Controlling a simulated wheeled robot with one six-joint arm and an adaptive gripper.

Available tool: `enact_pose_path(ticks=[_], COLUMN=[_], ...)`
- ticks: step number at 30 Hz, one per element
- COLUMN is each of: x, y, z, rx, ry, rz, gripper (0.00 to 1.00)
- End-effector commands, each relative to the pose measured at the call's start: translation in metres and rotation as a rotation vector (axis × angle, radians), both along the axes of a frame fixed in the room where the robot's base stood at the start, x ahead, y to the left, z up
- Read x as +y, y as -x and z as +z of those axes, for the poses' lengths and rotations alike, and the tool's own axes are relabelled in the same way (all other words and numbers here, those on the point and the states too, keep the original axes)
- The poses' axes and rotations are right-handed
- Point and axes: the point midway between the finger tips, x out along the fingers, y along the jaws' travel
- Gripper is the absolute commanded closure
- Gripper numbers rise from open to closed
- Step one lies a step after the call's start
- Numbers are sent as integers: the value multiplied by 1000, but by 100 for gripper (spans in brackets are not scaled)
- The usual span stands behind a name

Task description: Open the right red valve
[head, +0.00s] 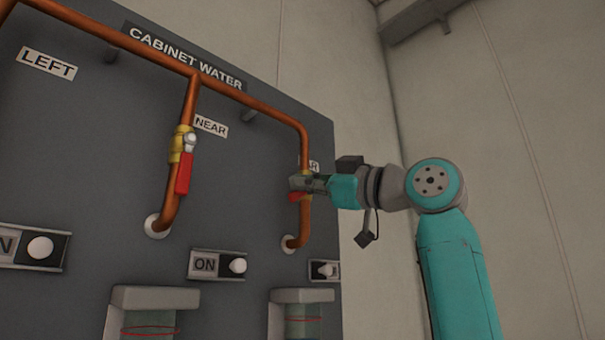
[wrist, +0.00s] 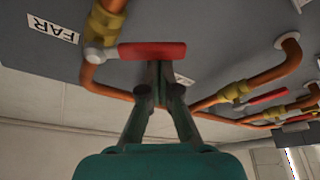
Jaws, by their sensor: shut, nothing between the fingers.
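The right valve, marked FAR in the wrist view, has a yellow body (wrist: 104,20) on a copper pipe and a red lever handle (wrist: 152,50). In the wrist view the handle points sideways, across the pipe. My gripper (wrist: 158,72) is shut and empty, its fingertips right at the handle's middle; I cannot tell if they touch it. In the head view my gripper (head: 308,183) is in front of this valve and hides most of it. Only a bit of the red handle (head: 296,197) shows below it.
The NEAR valve (head: 183,160) is to the left, its red handle hanging down along the pipe. Copper pipes (head: 248,97) run across the grey panel (head: 80,130). ON switches (head: 218,265) and grey-capped clear containers (head: 155,298) are lower down.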

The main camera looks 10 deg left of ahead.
Motion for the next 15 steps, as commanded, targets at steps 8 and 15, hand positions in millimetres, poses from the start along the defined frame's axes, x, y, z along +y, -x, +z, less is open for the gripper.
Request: enact_pose_path(ticks=[8, 15], x=[-6, -12], y=[-7, -14], z=[-15, -24], rx=[-203, -383], ry=[161, 301], rz=[-1, -1], gripper=[100, 100])
